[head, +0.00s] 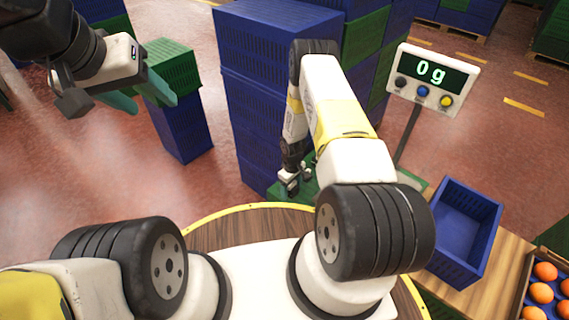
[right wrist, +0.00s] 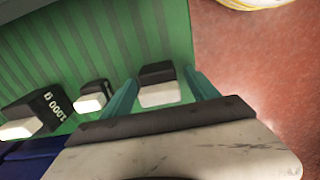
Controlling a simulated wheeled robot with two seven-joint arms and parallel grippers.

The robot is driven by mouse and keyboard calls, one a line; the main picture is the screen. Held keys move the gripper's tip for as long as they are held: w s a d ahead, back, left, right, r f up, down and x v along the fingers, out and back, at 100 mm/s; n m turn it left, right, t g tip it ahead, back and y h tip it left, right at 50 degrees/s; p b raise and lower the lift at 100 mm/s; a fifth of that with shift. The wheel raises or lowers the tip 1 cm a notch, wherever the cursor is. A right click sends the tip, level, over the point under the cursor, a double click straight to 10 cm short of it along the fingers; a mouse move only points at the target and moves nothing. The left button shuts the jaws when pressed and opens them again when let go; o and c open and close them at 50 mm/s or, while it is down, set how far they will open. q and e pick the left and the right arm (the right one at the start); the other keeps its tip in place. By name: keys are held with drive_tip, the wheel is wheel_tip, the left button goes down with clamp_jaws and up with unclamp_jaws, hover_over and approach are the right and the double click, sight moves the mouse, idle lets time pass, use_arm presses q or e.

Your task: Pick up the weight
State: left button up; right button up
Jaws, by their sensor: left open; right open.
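In the right wrist view, several black-and-white weights sit on a green ribbed surface (right wrist: 85,30). One weight (right wrist: 158,95) lies between the spread teal fingers of my right gripper (right wrist: 160,77); I cannot tell whether they touch it. A smaller weight (right wrist: 92,97) is just left of the fingers, and a larger one marked 1000 g (right wrist: 42,112) is further left. In the head view, my right gripper (head: 291,183) reaches down beside the blue crate stack, and the weights cannot be made out there. My left gripper (head: 153,106) is open and empty, raised at upper left.
A tall stack of blue crates (head: 262,75) stands beside my right arm. A scale display (head: 432,78) reads 0 g. An empty blue crate (head: 463,232) stands on a wooden table (head: 498,290) at right, near a box of oranges (head: 543,292). A green crate on a blue one (head: 183,132) stands at left.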

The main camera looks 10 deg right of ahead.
clamp_jaws()
drive_tip(key=shift+r, duration=0.1)
idle(0.4)
